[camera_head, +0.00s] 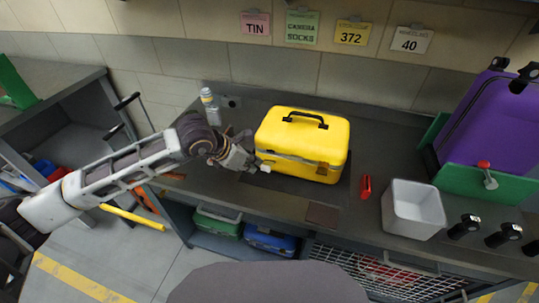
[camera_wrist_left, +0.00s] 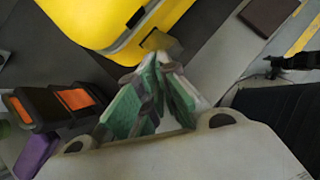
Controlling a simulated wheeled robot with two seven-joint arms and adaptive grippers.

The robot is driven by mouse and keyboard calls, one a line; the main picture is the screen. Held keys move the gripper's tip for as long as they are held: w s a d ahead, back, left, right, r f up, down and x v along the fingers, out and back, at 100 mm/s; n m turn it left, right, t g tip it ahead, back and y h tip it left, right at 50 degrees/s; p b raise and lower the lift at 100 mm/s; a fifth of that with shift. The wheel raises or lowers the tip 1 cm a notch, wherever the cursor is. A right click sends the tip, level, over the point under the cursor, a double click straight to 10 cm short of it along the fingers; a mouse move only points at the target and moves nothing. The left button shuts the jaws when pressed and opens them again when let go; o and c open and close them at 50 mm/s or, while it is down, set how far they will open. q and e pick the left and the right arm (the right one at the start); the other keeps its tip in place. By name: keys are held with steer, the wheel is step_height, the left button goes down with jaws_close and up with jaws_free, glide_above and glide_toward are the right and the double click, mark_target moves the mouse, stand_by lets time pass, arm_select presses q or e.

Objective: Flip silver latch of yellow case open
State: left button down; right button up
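The yellow case (camera_head: 302,138) stands upright on the dark worktop, lid down, with a black handle on top. Its front left corner also shows at the top of the left wrist view (camera_wrist_left: 95,18). My left gripper (camera_head: 258,167) is at the case's lower front left. In the left wrist view its green-padded fingers (camera_wrist_left: 161,64) converge at their tips, just below a small brownish-grey latch-like part (camera_wrist_left: 160,42) on the case. I cannot tell whether they touch it. A brownish latch (camera_head: 322,168) shows on the case's front right. My right gripper is in neither view.
A clear bottle (camera_head: 210,105) stands behind my left wrist. Right of the case are a red object (camera_head: 365,187), an empty grey bin (camera_head: 412,212) and a purple suitcase (camera_head: 483,120). A flat brown pad (camera_head: 322,214) lies near the front edge.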

arm_select(q)
steer(key=v, duration=0.6)
steer(key=shift+s+r, duration=0.15)
steer(key=shift+s, duration=0.3)
steer(key=shift+d, duration=0.1)
steer(key=shift+w+d+f+p, duration=0.2)
steer(key=shift+w+d+p, duration=0.55)
steer(key=shift+d+p, duration=0.2)
steer(key=shift+w+d+f+p, duration=0.15)
steer(key=shift+w+d+p, duration=0.65)
steer(key=shift+p, duration=0.2)
steer(key=shift+w+d+f+p, duration=0.2)
steer(key=shift+w+d+p, duration=0.5)
steer(key=shift+d+p, duration=0.25)
steer(key=shift+v, duration=0.85)
steer(key=shift+f, duration=0.1)
